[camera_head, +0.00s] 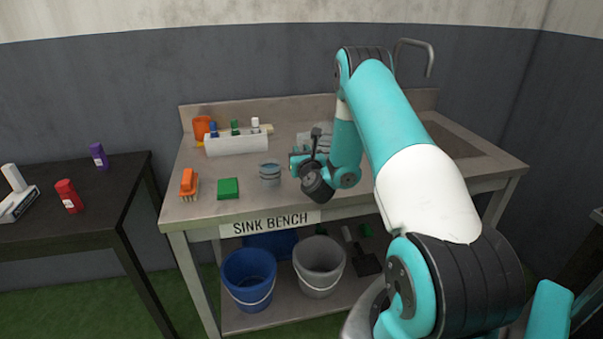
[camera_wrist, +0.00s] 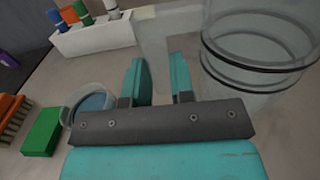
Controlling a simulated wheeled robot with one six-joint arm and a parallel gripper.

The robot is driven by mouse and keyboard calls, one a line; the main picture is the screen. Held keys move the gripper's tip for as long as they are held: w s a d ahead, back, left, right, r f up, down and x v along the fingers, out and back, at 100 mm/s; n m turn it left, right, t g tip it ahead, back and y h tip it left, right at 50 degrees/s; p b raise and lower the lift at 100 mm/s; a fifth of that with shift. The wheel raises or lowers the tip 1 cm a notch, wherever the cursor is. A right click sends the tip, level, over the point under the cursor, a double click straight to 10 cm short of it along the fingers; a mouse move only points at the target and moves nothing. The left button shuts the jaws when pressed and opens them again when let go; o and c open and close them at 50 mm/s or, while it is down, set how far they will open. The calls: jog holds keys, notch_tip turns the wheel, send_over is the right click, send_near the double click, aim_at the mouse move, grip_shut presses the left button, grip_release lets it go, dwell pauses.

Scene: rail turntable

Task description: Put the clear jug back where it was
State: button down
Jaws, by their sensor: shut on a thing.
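The clear jug (camera_wrist: 258,60) fills the right of the wrist view, see-through with dark rings around it. Its pale handle (camera_wrist: 153,55) runs between the two fingers of my gripper (camera_wrist: 160,82), which is shut on it. In the head view my gripper (camera_head: 300,163) is over the middle of the sink bench (camera_head: 240,207), and the jug (camera_head: 318,133) shows only partly, as a greyish shape behind my wrist. I cannot tell whether its base touches the bench top.
A small clear tub with blue-grey contents (camera_head: 270,173) stands just left of my gripper. A green block (camera_head: 228,188), an orange brush (camera_head: 188,184) and a white rack (camera_head: 237,144) with bottles are further left. The sink (camera_head: 455,140) is at right. Buckets (camera_head: 249,278) stand below.

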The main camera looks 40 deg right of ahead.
notch_tip(320, 180, down, 4)
jog(key=b, duration=0.3)
jog(key=c, duration=1)
grip_release()
